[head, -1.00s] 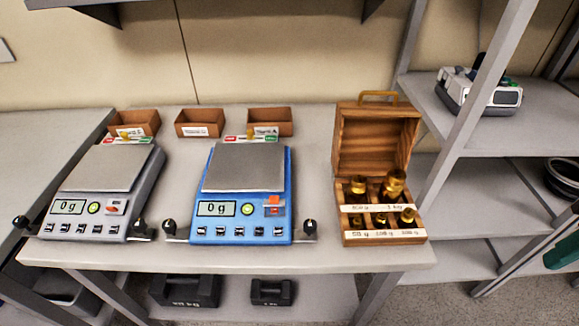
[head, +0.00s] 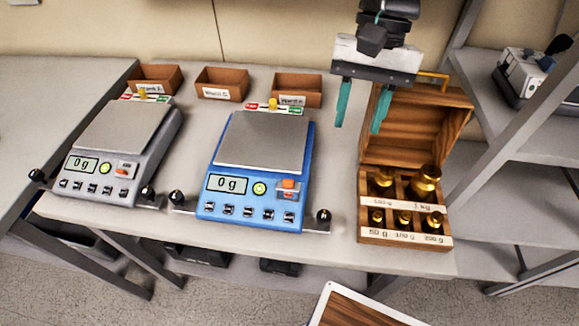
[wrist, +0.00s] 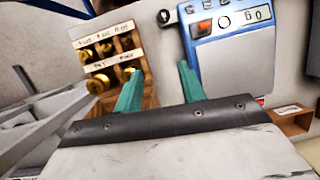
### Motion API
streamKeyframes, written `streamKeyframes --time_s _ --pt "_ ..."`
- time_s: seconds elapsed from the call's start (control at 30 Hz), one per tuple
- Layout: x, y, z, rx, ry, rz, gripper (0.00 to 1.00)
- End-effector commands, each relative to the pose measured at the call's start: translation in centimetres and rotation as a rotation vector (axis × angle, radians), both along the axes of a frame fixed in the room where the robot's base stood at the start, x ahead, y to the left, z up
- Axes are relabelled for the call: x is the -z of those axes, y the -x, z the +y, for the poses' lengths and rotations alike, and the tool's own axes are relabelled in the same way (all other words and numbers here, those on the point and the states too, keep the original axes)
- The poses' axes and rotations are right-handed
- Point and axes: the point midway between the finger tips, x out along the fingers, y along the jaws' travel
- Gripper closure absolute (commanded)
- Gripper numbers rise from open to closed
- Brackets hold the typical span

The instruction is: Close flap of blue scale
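The blue scale (head: 250,215) stands on the table, its display reading 0 g. A small orange flap (head: 288,184) shows at the right of its front panel, apparently raised; its exact angle is too small to tell. The blue scale also shows upside down at the top of the wrist view (wrist: 240,22), with the orange-red part near its display. My gripper (head: 360,116) is open and empty, with its teal fingers pointing down, right of the scale and in front of the wooden box lid. Its fingers also show in the wrist view (wrist: 161,82), apart from the scale.
A grey scale (head: 120,135) stands to the left. An open wooden box (head: 405,238) with brass weights is at the right. Several small brown bins (head: 222,90) line the back. Black knobs (head: 323,215) stick out beside the scale. A metal shelf rack (head: 520,190) is far right.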

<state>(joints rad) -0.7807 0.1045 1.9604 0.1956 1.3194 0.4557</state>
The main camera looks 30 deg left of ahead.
Motion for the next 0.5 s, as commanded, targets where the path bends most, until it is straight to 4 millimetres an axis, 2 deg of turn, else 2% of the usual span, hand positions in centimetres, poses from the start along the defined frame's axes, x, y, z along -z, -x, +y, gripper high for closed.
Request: streamKeyframes --time_s 0.03,0.1,0.2,0.33,0.5 --pt "1.2 0.9 2.8 -0.026 0.019 0.025 0.6" --pt "2.3 2.0 5.5 -0.043 0.038 0.046 0.6" --pt "3.5 3.2 8.1 -0.057 0.057 0.066 0.6" --pt "4.5 4.1 9.5 -0.064 0.069 0.077 0.6" --pt "6.5 4.9 9.3 -0.064 0.073 0.08 0.6"
